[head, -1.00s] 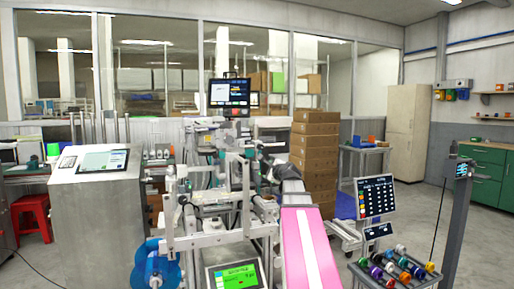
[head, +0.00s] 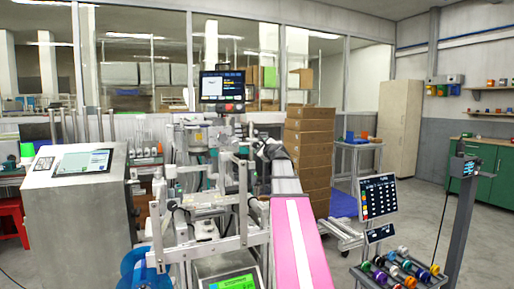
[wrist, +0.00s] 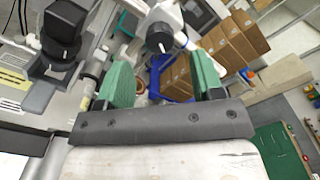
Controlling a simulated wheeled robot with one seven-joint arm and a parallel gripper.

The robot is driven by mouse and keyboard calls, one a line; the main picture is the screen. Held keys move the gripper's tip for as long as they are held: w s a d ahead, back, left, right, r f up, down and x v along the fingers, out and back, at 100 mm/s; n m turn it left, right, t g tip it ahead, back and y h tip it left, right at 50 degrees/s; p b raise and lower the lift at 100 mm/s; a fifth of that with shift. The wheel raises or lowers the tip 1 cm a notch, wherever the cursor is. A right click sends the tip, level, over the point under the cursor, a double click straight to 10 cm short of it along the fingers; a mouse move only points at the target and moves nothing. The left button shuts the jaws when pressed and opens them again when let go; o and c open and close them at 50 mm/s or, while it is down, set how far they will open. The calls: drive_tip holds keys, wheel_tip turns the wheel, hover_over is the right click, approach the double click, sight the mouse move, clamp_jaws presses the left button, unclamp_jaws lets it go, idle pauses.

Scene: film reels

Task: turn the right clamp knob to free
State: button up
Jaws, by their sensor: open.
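My gripper (wrist: 162,70) shows in the wrist view with its two green fingers spread wide and nothing held between them. A black round knob (wrist: 158,38) on a light grey fitting lies ahead of the gap between the fingers, apart from them. A larger black knob (wrist: 62,28) on a dark block is at the upper left, outside the left finger. I cannot tell which of the two is the right clamp knob. In the head view the labelling machine frame (head: 243,205) stands in the middle; its knobs are small there, and my gripper cannot be made out.
A pink belt (head: 298,250) runs from the machine toward me. A steel cabinet with a screen (head: 82,163) stands at left. Stacked cartons (head: 309,150) are behind the machine. A rack of coloured reels (head: 400,270) and a post (head: 463,215) stand at right. Floor shows between them.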

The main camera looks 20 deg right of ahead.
sight(257, 146)
drive_tip(key=w, duration=0.5)
drive_tip(key=shift+w+a, duration=0.1)
drive_tip(key=shift+w, duration=0.15)
drive_tip(key=c, duration=0.9)
